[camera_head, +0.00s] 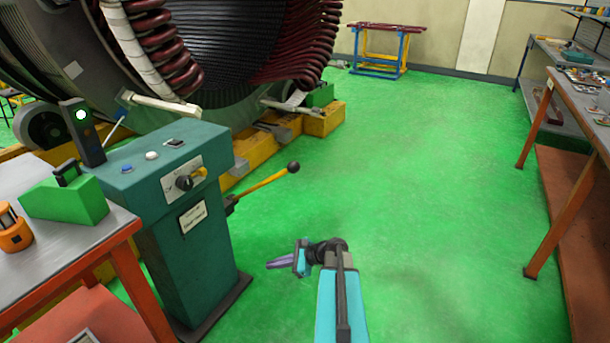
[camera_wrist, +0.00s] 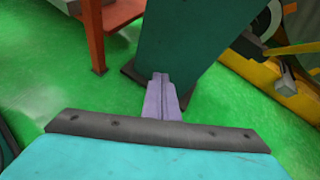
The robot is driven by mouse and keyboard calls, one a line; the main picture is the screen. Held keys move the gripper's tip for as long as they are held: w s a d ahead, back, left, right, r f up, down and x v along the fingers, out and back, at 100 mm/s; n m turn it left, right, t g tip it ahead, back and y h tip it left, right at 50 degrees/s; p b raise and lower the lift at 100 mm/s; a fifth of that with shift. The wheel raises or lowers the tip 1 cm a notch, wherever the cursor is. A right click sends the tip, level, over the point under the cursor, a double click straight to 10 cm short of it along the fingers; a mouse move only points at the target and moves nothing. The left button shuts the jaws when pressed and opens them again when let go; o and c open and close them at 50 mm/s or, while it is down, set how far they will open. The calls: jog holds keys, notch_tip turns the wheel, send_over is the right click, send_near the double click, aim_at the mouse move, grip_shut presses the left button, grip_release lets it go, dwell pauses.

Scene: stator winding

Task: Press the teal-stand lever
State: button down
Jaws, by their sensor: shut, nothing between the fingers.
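The teal stand (camera_head: 195,245) is on the left in the head view, with buttons and a rotary switch on its upper part. Its lever (camera_head: 262,187) is a yellow rod with a dark ball knob, sticking out to the right and slanting up. My gripper (camera_head: 270,265) is shut and empty, below the lever and to the right of the stand, apart from both. In the wrist view my gripper (camera_wrist: 160,80) shows its closed purple fingers in front of the teal stand (camera_wrist: 195,45). Part of the yellow lever (camera_wrist: 290,48) shows at the right edge there.
A red-legged table (camera_head: 100,235) with a green box (camera_head: 65,200) and an orange tool (camera_head: 14,232) stands left of the stand. The large stator (camera_head: 230,50) is behind on a yellow base (camera_head: 325,120). A workbench (camera_head: 575,105) lines the right. The green floor between is clear.

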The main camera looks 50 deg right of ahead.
jog(key=s+d+r+m+t+h+p, duration=0.2)
jog(key=s+d+r+m+t, duration=0.1)
jog(key=d+r, duration=0.8)
jog(key=s+d+r+m+t+h+p, duration=0.2)
jog(key=s+d+r+m+t+p, duration=0.1)
jog(key=d+r, duration=0.8)
jog(key=s+d+m, duration=0.1)
jog(key=m, duration=0.1)
jog(key=shift+s+r+m+h, duration=0.3)
jog(key=shift+s+m, duration=0.1)
jog(key=shift+w, duration=0.1)
jog(key=w+a+r, duration=0.1)
jog(key=w, duration=1.2)
jog(key=shift+r, duration=0.15)
